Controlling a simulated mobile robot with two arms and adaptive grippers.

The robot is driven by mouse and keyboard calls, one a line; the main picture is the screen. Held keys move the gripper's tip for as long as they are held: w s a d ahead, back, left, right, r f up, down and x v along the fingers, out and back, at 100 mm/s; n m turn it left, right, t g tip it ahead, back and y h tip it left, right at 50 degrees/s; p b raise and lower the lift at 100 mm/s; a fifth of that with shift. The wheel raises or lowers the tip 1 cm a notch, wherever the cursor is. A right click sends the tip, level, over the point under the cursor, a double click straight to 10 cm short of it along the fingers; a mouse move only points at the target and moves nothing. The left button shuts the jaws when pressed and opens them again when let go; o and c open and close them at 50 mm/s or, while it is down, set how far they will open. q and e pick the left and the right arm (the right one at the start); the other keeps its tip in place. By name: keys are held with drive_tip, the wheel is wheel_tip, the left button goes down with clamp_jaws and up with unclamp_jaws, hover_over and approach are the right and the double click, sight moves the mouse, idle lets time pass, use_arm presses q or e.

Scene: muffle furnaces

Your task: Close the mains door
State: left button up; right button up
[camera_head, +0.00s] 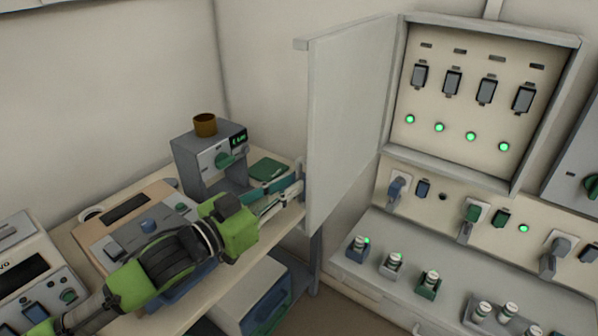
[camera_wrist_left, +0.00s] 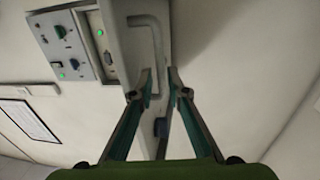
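The mains door (camera_head: 346,115) is a tall pale-grey panel on the wall cabinet (camera_head: 480,95). It stands swung wide open to the left, with the row of switches and green lights inside exposed. My left gripper (camera_head: 296,188) is at the lower free edge of the door, partly hidden by it in the head view. In the left wrist view the door handle (camera_wrist_left: 158,45) is a pale U-shaped bar. The open fingers of my left gripper (camera_wrist_left: 160,80) lie on either side of the handle's lower part, with a gap between the tips; contact cannot be told. My right gripper is out of view.
A bench with a grey furnace (camera_head: 205,155), a brown cup (camera_head: 205,124) on top and a tan device (camera_head: 135,225) lies under my left arm. Plugs and sockets line the wall below the cabinet. A counter (camera_head: 455,275) with several small jars is below them.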

sight(300, 199)
use_arm(q)
drive_tip(key=shift+p+x, duration=0.3)
drive_tip(key=shift+x, duration=1.7)
clamp_jaws()
drive_tip(key=shift+s, duration=0.1)
